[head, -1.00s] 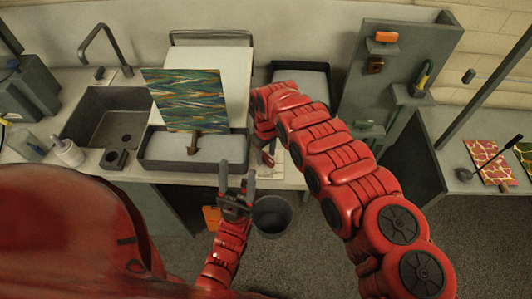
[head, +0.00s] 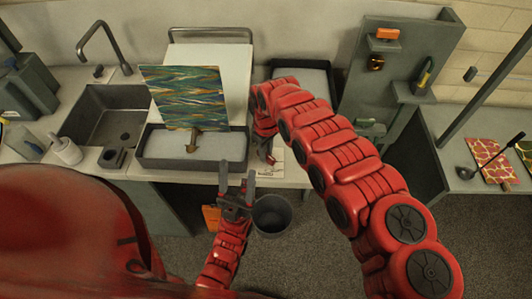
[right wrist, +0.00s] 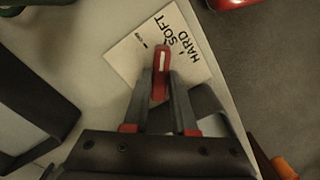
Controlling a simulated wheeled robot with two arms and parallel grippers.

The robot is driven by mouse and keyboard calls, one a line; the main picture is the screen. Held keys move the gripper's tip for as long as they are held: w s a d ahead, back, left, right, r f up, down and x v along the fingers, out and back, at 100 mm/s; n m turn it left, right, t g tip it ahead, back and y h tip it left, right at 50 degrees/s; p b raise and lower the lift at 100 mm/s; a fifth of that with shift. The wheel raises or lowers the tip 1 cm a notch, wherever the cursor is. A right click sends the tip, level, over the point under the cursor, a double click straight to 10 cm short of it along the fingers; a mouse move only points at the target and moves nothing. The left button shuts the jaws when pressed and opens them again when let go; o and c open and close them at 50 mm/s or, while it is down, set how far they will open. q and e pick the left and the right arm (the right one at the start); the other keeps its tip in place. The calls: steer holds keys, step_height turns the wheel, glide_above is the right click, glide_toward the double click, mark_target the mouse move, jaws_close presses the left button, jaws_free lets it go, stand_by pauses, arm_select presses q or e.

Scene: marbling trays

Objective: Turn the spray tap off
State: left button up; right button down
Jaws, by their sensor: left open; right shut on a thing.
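The tap's red lever (right wrist: 161,72), with a white stripe along it, lies over a white card (right wrist: 130,52) printed HARD and SOFT, plus a smaller mark I cannot read surely. The lever's free end is close to the word SOFT. My right gripper (right wrist: 162,88) is shut on the lever, one finger on each side. In the head view my right gripper is mostly hidden by my arm, at the counter's front edge right of the shallow tray; part of the card (head: 278,155) shows there. My left gripper (head: 237,178) is open and empty at the counter's front edge.
A shallow grey tray (head: 238,164) holds pale liquid, with a marbled sheet (head: 182,97) above it. A sink (head: 78,128) and bottle (head: 66,150) stand left. A grey bucket (head: 272,216) is below the counter edge. A tool panel (head: 400,65) rises right.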

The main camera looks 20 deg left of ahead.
steer(key=n+b, duration=0.4)
steer(key=b, duration=0.1)
steer(key=shift+f+n, duration=0.3)
steer(key=shift+n, duration=0.1)
steer(key=n+b, duration=0.2)
steer(key=b, duration=0.1)
steer(key=shift+r+n, duration=0.15)
steer(key=shift+n, duration=0.15)
steer(key=shift+r+n+b, duration=0.1)
steer(key=shift+n+b, duration=0.2)
steer(key=shift+b, duration=0.05)
steer(key=c, duration=0.7)
jaws_free()
steer(key=shift+r, duration=0.1)
